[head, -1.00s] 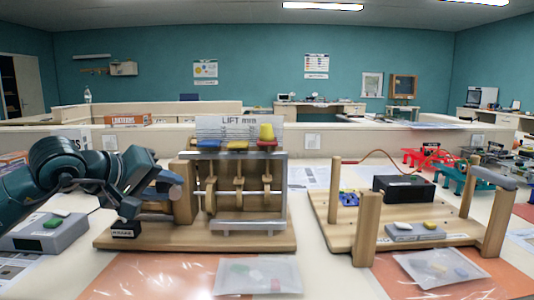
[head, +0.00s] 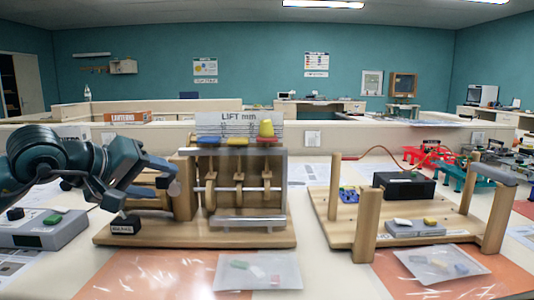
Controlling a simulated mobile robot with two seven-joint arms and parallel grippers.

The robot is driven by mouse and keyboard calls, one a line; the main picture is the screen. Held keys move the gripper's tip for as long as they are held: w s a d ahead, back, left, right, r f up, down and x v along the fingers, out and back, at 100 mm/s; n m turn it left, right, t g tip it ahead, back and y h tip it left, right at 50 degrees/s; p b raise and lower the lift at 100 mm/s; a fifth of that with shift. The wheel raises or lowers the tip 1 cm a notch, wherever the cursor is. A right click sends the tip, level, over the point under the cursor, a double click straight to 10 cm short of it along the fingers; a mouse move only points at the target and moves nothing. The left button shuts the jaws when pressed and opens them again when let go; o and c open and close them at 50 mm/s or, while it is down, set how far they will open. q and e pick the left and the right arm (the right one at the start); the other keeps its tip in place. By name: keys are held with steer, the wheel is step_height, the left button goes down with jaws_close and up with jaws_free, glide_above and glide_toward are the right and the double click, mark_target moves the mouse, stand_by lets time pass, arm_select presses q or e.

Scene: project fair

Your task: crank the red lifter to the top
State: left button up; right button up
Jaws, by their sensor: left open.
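The wooden lift machine (head: 186,236) stands on the table left of centre, with a white "LIFT mm" scale behind its top. A blue piece (head: 208,140) and a yellow piece (head: 238,141) show along its top. Wooden cams (head: 239,195) show in the frame below. My left gripper (head: 145,188) is open at the machine's left end, in front of the crank side. It hides most of the crank, so I cannot tell whether it touches it. My right gripper is out of view.
A grey box with buttons (head: 40,231) stands at the left. A wooden stand with posts (head: 365,228) and a black box (head: 404,186) are at the right. Flat plastic bags (head: 256,271) lie in front. Red and green stands (head: 432,153) are at the far right.

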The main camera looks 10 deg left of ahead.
arm_select(q)
steer(key=shift+b+v, duration=0.65)
steer(key=shift+v, duration=2.15)
